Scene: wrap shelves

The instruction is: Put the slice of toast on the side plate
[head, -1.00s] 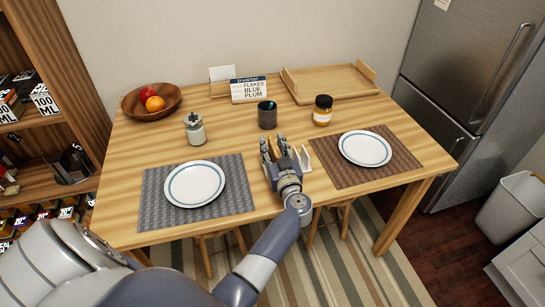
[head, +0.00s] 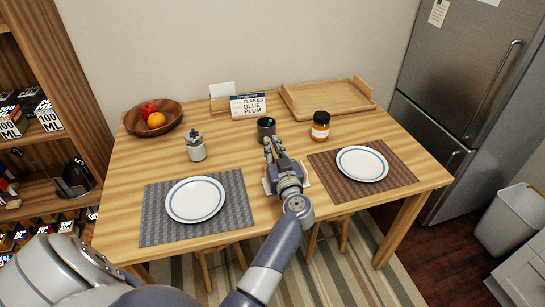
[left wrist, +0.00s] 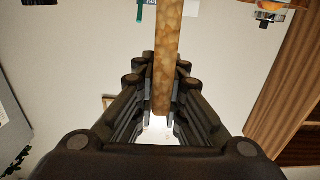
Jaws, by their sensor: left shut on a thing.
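My left gripper (head: 273,146) is over the front middle of the table, between the two place mats. In the left wrist view its fingers (left wrist: 160,105) are shut on the slice of toast (left wrist: 167,50), a brown, mottled slab seen edge-on. The toast is hidden by the gripper in the head view. One white plate with a blue ring (head: 195,200) lies on the grey mat to the left. A similar plate (head: 362,164) lies on the brown mat to the right. Both plates are empty. My right gripper is not in view.
A white object (head: 305,182) shows partly behind my gripper. A dark cup (head: 266,128) and a dark-lidded jar (head: 320,126) stand just beyond it.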

